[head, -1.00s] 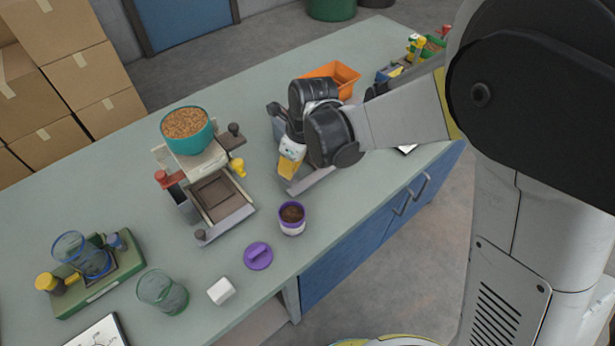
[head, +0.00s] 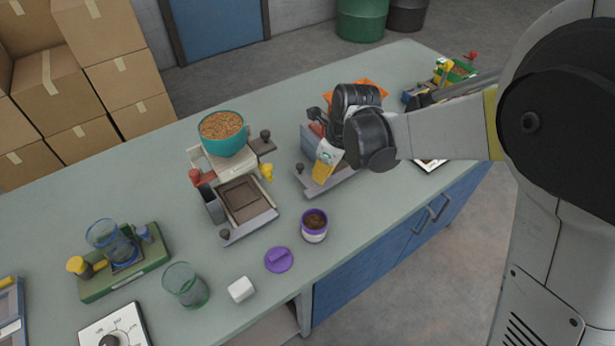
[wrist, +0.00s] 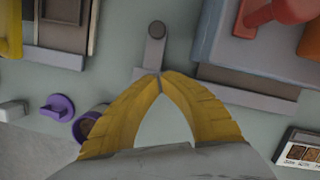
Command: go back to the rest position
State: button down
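My gripper (head: 323,178) has yellow fingers and hangs over the table in front of the second grey machine (head: 312,150). In the wrist view my gripper (wrist: 160,75) shows its two fingertips meeting, with nothing between them. A grey lever with a round knob (wrist: 157,30) shows just beyond the tips; I cannot tell whether they touch it. My arm reaches in from the right and hides part of the second machine.
A machine with a teal bowl of grain (head: 222,140) stands left of my gripper. A purple cup (head: 314,232), purple lid (head: 279,260), white block (head: 241,290) and green glass (head: 186,292) stand near the front edge. An orange bin (head: 370,88) is behind my arm.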

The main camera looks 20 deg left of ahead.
jog(key=p+v, duration=0.2)
jog(key=v, duration=0.6)
jog(key=shift+w, duration=0.35)
jog(key=shift+d+r, duration=0.15)
